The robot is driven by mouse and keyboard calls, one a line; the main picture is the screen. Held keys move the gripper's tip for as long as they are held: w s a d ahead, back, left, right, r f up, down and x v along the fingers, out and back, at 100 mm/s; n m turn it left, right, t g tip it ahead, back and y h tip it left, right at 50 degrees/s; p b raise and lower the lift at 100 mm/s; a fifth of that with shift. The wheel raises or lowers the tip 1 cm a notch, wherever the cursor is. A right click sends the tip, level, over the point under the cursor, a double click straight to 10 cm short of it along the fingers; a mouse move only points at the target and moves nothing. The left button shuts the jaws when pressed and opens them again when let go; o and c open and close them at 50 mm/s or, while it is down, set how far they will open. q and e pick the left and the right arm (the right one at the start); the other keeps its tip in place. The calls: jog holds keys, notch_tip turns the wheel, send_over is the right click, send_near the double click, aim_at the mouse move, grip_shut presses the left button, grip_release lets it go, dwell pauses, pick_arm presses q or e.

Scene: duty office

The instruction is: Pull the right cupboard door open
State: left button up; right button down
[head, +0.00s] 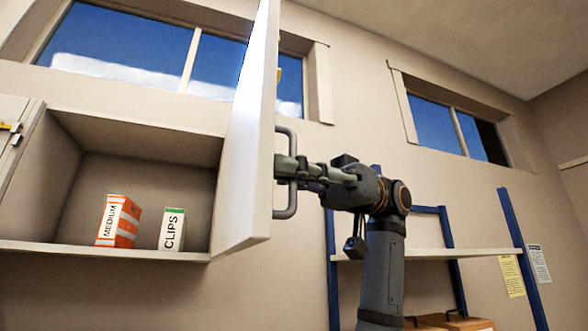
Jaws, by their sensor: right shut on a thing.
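The right cupboard door (248,145) is white and stands swung out from the wall cupboard (120,252), so the inside shows. Its grey bar handle (286,210) is on the door's right-hand face. My right gripper (288,170) is shut on the handle, with its arm coming up from below right. Inside the cupboard are an orange and white box marked MEDIUM (119,222) and a white and green box marked CLIPS (172,229). My left gripper is not in view.
Another white door (12,130) with a yellow part shows at the left edge. A blue-framed shelf (440,254) stands at the right, with cardboard boxes (450,322) low down. High windows (130,50) are in the wall behind.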

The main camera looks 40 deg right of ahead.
jog(key=shift+r, duration=0.1)
jog(key=c, duration=1.7)
grip_release()
jog(key=shift+c, duration=0.2)
jog(key=shift+w, duration=0.1)
jog(key=d, duration=0.7)
jog(key=shift+s+d, duration=0.3)
jog(key=shift+s, duration=0.05)
jog(key=shift+a, duration=0.15)
